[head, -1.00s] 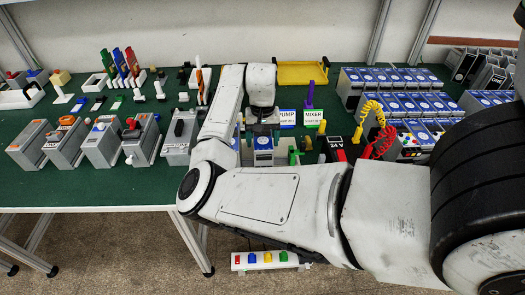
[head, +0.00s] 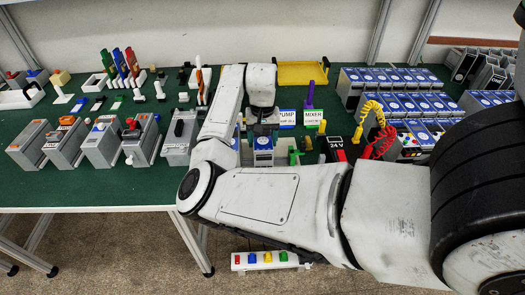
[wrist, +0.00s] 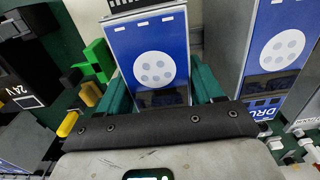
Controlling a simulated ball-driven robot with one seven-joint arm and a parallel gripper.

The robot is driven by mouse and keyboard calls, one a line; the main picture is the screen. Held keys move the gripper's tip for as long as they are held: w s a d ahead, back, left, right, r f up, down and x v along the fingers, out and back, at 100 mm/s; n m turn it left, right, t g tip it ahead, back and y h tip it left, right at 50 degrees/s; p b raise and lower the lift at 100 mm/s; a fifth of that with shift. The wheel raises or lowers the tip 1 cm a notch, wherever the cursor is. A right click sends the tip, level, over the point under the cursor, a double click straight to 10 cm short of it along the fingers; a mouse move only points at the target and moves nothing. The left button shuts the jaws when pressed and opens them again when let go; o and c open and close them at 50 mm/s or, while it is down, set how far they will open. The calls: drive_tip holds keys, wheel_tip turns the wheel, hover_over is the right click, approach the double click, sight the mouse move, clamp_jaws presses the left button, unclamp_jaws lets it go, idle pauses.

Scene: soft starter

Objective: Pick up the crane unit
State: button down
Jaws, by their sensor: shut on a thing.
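A grey unit with a blue face and a white dotted disc (wrist: 153,65) sits between the teal fingers of my gripper (wrist: 162,92) in the wrist view. The fingers are shut on its two sides. Its name is hidden, so I cannot read whether it says crane. In the head view this unit (head: 263,143) shows below my gripper (head: 263,128), at the front middle of the green table. I cannot tell whether its base is clear of the table.
A similar blue unit (wrist: 275,55), its label starting "DRU", stands close on the right in the wrist view. A green piece (wrist: 98,58) and a 24 V block (wrist: 20,90) are on the left. Rows of blue-topped units (head: 390,77) fill the table's right.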

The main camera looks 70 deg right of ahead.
drive_tip(key=shift+r+b, duration=0.25)
drive_tip(key=shift+b, duration=0.1)
